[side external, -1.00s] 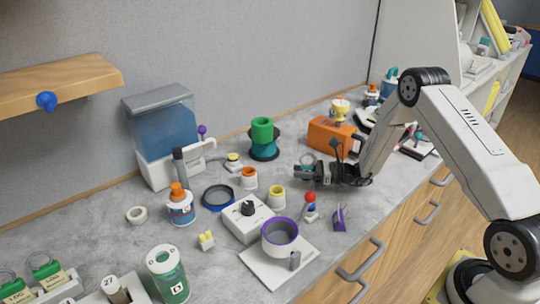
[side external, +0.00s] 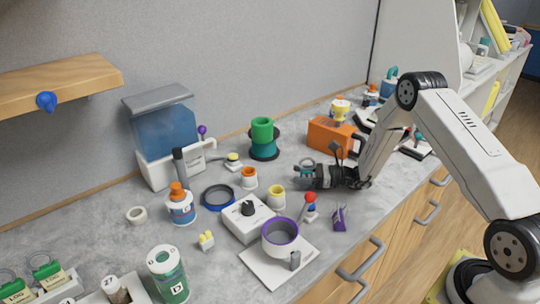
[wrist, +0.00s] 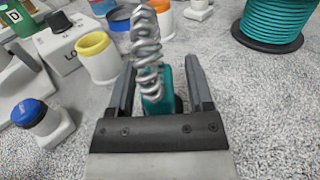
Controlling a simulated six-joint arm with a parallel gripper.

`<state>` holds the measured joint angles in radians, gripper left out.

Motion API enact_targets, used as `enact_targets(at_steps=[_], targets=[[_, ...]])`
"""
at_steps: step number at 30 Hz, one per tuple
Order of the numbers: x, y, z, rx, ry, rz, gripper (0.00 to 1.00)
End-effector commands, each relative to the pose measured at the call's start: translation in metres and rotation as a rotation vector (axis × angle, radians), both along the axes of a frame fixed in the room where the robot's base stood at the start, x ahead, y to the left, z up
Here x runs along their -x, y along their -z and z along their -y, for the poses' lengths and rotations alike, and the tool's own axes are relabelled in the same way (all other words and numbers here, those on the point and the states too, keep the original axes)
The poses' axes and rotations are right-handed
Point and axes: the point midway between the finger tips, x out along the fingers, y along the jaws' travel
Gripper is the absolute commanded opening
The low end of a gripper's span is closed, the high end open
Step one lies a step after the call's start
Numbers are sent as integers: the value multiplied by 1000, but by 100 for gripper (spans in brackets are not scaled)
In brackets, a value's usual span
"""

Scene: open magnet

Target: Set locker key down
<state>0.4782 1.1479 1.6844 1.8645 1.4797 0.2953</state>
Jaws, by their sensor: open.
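The locker key (wrist: 151,84) appears in the wrist view as a teal fob with a grey metal coil standing up from it. It lies between the two dark fingers of my gripper (wrist: 160,64). The fingers are apart, with a visible gap between the right finger and the fob. In the side view, my gripper (side external: 303,176) is low over the grey counter, and the key's ring (side external: 307,162) shows at the fingertips. Whether the fob rests on the counter is hidden by the fingers.
An orange box (side external: 329,134) stands behind my gripper. Bare counter (side external: 355,205) shows in front of my gripper.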

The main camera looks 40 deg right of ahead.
Motion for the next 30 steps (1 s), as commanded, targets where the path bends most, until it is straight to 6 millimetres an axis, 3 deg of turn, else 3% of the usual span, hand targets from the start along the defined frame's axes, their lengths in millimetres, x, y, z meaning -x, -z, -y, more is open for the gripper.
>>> enact_targets(at_steps=[13, 30], targets=[[1, -14, 1, 1, 1, 1, 66], [65, -12, 66, 0, 3, 0, 66]])
